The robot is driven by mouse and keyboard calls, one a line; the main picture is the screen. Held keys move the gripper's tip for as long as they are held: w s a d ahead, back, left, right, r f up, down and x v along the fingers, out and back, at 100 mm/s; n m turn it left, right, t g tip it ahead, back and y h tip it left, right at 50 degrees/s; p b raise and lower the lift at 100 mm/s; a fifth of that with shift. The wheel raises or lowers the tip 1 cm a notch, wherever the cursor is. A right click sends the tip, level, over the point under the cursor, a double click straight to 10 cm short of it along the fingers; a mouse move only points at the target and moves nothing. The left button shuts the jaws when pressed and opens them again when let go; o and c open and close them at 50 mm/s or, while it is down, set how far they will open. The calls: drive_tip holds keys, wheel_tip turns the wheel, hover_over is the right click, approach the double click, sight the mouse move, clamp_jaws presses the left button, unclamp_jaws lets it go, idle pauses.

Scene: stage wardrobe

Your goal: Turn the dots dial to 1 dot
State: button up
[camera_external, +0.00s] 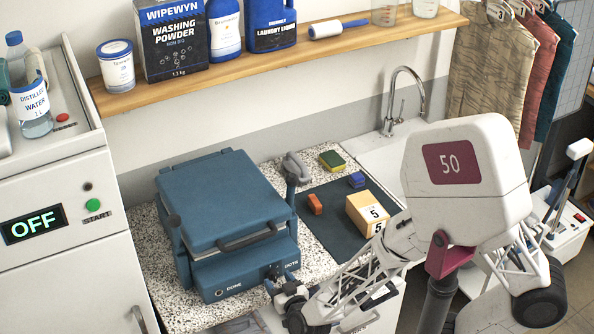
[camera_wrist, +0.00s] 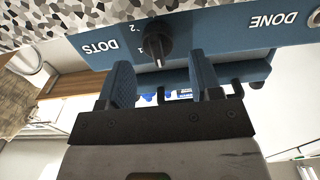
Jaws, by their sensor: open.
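The dots dial is a black knob (camera_wrist: 157,44) with a white pointer line, on the front panel of a blue press-like machine (camera_external: 220,200). The wrist view shows the panel upside down, with the DOTS label left of the knob and a 2 mark near it. The white line points down in that picture; I cannot read its exact setting. My gripper (camera_wrist: 160,72) is open, its two blue fingers either side of the knob's near end, with a gap on each side. In the external view my gripper (camera_external: 277,284) is at the panel's right part and mostly hides the knob.
A dark mat (camera_external: 330,225) right of the machine holds an orange block (camera_external: 315,204), a blue block (camera_external: 357,180) and a yellow box marked 5 (camera_external: 368,212). A grey-handled item (camera_external: 296,170) stands close to the machine's right side. A sponge (camera_external: 332,160) lies behind.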

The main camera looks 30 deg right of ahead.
sight(273, 276)
drive_tip(key=shift+w, duration=1.4)
drive_tip(key=c, duration=0.9)
